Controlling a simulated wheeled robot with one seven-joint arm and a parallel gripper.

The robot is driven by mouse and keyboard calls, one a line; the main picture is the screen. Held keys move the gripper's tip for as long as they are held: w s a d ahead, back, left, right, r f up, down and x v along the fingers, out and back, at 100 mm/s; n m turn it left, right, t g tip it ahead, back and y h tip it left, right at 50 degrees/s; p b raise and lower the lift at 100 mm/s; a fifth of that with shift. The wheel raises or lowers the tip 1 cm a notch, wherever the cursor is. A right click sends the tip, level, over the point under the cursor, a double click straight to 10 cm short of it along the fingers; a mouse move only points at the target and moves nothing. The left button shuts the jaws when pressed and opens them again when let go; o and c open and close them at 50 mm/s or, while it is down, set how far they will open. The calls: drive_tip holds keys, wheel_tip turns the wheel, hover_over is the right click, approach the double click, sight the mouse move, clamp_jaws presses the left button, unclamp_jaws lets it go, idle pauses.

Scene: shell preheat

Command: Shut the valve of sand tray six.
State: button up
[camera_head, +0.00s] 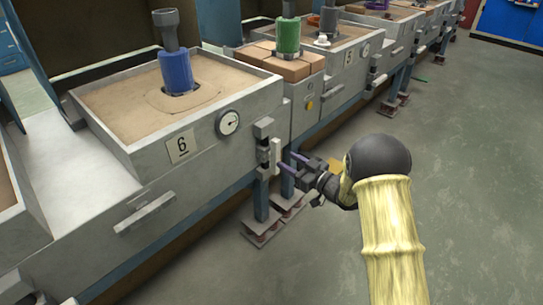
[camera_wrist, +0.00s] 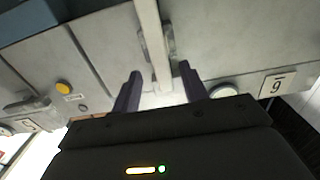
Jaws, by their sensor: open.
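Sand tray six (camera_head: 150,155) is a grey metal box of sand with a "6" plate (camera_head: 181,146) and a round gauge (camera_head: 228,122) on its front. Its valve, at the front right corner, has a pale bar handle (camera_head: 275,156) that stands about upright in the head view. My gripper (camera_head: 285,162) is open and empty, close in front of this handle. In the wrist view the handle (camera_wrist: 151,40) runs between the two fingers of my gripper (camera_wrist: 158,72), with a gap on each side. Whether the fingertips reach past the bar is unclear.
A blue cylinder (camera_head: 176,72) stands in the tray's sand. A unit with a yellow button (camera_head: 309,105) and tray five (camera_head: 348,70) continue to the right. A grey bar handle (camera_head: 145,212) juts out at lower left. The floor (camera_head: 465,170) at right is clear.

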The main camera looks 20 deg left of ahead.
sight(278, 155)
drive_tip(key=b+x, duration=0.2)
drive_tip(key=x, duration=0.5)
drive_tip(key=shift+f+b, duration=0.15)
drive_tip(key=shift+b, duration=0.15)
drive_tip(key=shift+w+a, duration=0.25)
drive_tip(key=shift+a, duration=0.3)
clamp_jaws()
